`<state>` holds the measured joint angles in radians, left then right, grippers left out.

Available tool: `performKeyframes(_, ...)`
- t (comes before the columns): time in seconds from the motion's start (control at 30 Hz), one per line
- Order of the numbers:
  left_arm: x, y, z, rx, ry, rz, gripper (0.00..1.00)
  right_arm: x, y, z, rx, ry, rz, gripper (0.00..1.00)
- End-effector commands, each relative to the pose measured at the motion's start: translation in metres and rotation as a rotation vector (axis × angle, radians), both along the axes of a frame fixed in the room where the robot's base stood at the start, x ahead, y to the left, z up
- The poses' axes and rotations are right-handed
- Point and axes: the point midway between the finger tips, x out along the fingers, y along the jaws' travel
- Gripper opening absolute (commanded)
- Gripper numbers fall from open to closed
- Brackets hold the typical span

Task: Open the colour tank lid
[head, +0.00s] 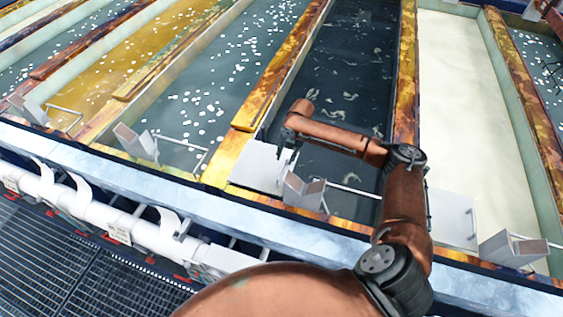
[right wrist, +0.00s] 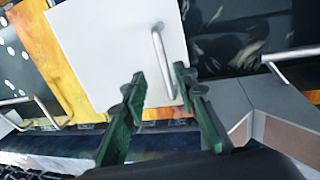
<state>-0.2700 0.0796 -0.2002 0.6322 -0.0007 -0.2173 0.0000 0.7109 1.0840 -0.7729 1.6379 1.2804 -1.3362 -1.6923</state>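A white flat lid (head: 258,166) sits at the near end of the dark tank (head: 350,70), beside an orange-stained divider. In the right wrist view the lid (right wrist: 110,45) fills the upper middle and carries a grey bar handle (right wrist: 160,58). My right gripper (head: 286,152) is at the lid's right side in the head view, small and partly hidden by my arm. In the right wrist view its two green fingers (right wrist: 160,75) are apart, with the handle's lower part showing between the fingertips. Contact with the handle cannot be told. My left gripper is not in view.
A second white panel (head: 452,218) stands right of my forearm, near the cream tank (head: 460,90). Angled grey brackets (head: 303,190) and thin rails line the tanks' near edge. A white pipe (head: 100,222) runs along the front, above a dark grating (head: 60,262).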

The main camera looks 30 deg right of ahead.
Motion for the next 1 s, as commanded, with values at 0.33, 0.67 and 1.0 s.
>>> performKeyframes(0.33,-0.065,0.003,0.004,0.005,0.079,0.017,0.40,0.004,0.002,-0.046,0.000,0.002,-0.006,0.27)
performKeyframes(0.67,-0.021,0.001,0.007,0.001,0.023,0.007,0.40,0.006,0.004,-0.053,-0.001,0.001,-0.003,0.27)
performKeyframes(1.0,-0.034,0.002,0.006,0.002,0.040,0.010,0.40,0.007,0.005,-0.052,0.000,0.001,-0.001,0.06)
